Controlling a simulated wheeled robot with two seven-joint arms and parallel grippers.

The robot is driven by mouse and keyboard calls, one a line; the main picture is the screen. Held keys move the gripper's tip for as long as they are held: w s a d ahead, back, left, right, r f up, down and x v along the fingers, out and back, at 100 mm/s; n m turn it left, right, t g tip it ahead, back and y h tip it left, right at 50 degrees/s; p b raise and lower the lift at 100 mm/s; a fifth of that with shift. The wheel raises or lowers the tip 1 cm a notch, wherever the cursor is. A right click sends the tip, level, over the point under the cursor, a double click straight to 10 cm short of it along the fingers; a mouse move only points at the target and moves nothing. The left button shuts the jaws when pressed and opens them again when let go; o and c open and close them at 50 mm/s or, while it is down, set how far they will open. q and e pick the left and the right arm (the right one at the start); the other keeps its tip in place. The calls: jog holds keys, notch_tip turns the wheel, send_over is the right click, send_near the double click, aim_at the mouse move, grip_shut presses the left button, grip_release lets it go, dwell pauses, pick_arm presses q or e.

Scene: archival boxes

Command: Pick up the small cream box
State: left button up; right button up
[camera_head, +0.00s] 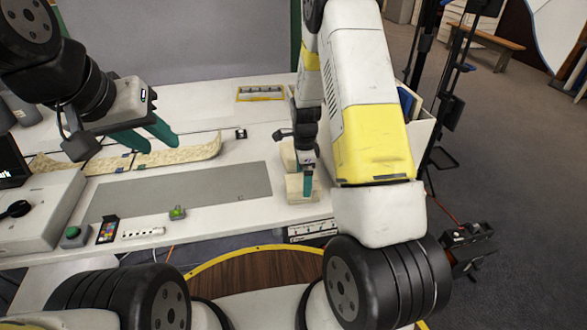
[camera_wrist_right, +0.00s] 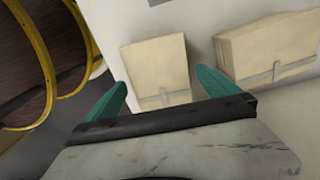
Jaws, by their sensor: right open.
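The smaller cream box (camera_wrist_right: 157,68) has a pale clasp or label on its front. It stands on the white table and lies between the two teal fingertips in the right wrist view. In the head view it seems to be the nearer cream box (camera_head: 296,188), partly covered by my right gripper (camera_head: 307,190). My right gripper (camera_wrist_right: 163,80) is open with nothing held; whether its fingers flank the box or stay above it is hard to tell. My left gripper (camera_head: 163,146) is open and empty above the left of the table.
A larger cream box (camera_wrist_right: 268,55) stands close beside, to the right in the wrist view. The white table (camera_head: 245,145) also bears a grey mat (camera_head: 180,193), patterned strips (camera_head: 180,153), a green button (camera_head: 72,232) and a power strip (camera_head: 143,233). A yellow-edged tray (camera_head: 260,92) is farther back.

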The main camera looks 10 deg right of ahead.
jog(key=shift+a+f, duration=0.15)
jog(key=shift+f, duration=1.7)
jog(key=c, duration=1.6)
